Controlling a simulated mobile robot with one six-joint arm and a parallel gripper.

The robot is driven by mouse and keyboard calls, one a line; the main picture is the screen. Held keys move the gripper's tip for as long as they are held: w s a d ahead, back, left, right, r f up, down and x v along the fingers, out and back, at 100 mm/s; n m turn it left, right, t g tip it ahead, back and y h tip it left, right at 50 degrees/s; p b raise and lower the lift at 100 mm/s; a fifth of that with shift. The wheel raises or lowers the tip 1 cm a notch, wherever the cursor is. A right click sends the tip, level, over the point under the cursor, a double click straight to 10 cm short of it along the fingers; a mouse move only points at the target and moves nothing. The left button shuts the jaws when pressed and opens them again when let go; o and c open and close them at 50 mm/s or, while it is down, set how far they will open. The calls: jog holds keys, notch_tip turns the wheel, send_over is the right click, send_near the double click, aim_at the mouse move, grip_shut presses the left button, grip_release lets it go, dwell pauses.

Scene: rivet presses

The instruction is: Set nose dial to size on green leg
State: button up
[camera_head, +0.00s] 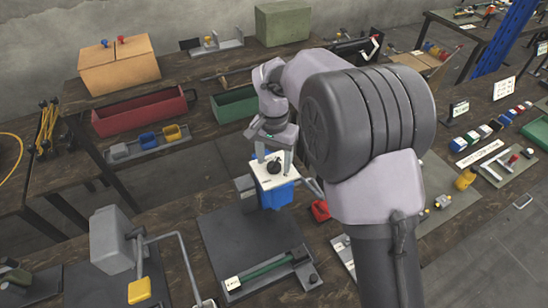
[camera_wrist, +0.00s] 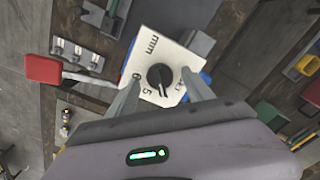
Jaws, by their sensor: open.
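The nose dial is a black round knob (camera_wrist: 160,77) on a white plate (camera_wrist: 148,50) marked "mm", with numbers including 6 and 5. A pale line on the knob slants toward the lower right in the wrist view; which mark it meets is unclear. In the head view the knob (camera_head: 273,167) and plate top a blue press head (camera_head: 277,194). My gripper (camera_wrist: 163,85) is open, with one finger on each side of the knob; contact is not clear. It also shows above the plate in the head view (camera_head: 272,154). A green rod (camera_head: 268,267), possibly the green leg, lies at the press base's front.
A red-handled lever (camera_wrist: 42,68) sticks out beside the press. Another press (camera_head: 112,240) with a yellow pad stands at left. Red (camera_head: 140,113) and green (camera_head: 233,104) trays are behind. The dark base plate (camera_head: 235,235) is mostly bare.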

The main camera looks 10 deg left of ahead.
aim_at(274, 162)
notch_tip(274, 162, up, 18)
jog(key=p, duration=0.4)
jog(key=shift+f, duration=0.25)
